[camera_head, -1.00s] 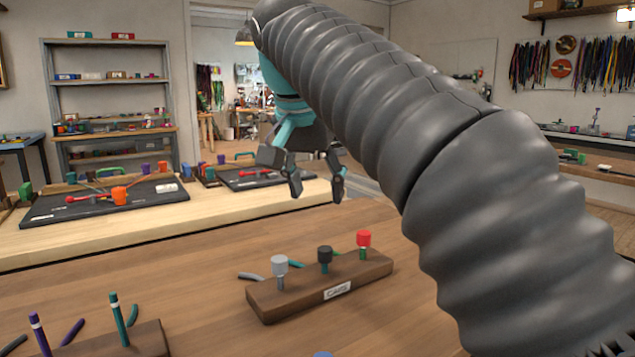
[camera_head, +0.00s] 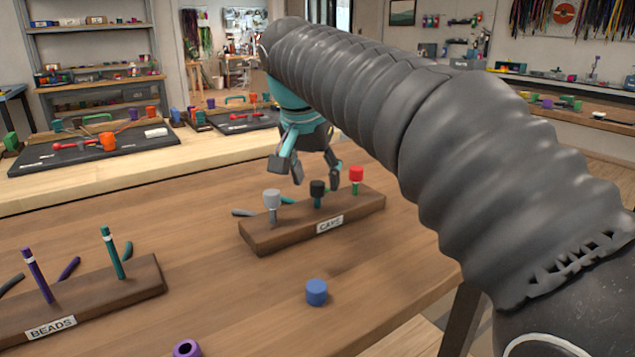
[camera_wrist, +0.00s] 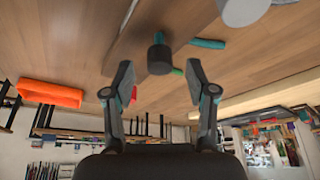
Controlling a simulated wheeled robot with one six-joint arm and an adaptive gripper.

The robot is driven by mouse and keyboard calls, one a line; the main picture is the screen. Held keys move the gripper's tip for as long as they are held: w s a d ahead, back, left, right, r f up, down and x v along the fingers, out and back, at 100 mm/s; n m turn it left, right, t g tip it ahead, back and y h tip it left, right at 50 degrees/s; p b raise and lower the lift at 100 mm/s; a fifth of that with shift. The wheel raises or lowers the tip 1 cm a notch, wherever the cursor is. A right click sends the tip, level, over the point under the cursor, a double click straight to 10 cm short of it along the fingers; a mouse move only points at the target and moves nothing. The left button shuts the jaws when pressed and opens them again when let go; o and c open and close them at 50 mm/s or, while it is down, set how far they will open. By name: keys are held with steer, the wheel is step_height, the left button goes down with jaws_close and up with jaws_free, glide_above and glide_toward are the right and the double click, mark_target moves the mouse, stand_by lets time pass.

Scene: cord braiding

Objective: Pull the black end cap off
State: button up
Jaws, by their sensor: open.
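The black end cap (camera_head: 317,188) sits on a short teal cord standing in the wooden block labelled CAPS (camera_head: 285,230). A grey cap (camera_head: 272,197) stands to its left and a red cap (camera_head: 356,174) to its right. My gripper (camera_head: 316,176) is open and empty, close above or behind the black cap. In the wrist view the black cap (camera_wrist: 159,57) shows between the two spread fingers, with no finger touching it that I can see. The grey cap (camera_wrist: 243,9) is at the top edge. The red cap (camera_wrist: 133,93) is mostly hidden by a finger.
A BEADS block (camera_head: 90,300) with upright cords stands at the lower left. A loose blue cap (camera_head: 317,292) and a purple bead (camera_head: 187,348) lie on the table. Loose cord pieces lie behind the CAPS block. Black trays (camera_head: 90,152) sit on the bench behind.

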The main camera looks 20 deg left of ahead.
steer(key=shift+w+f, duration=0.25)
steer(key=shift+f, duration=0.3)
jaws_close()
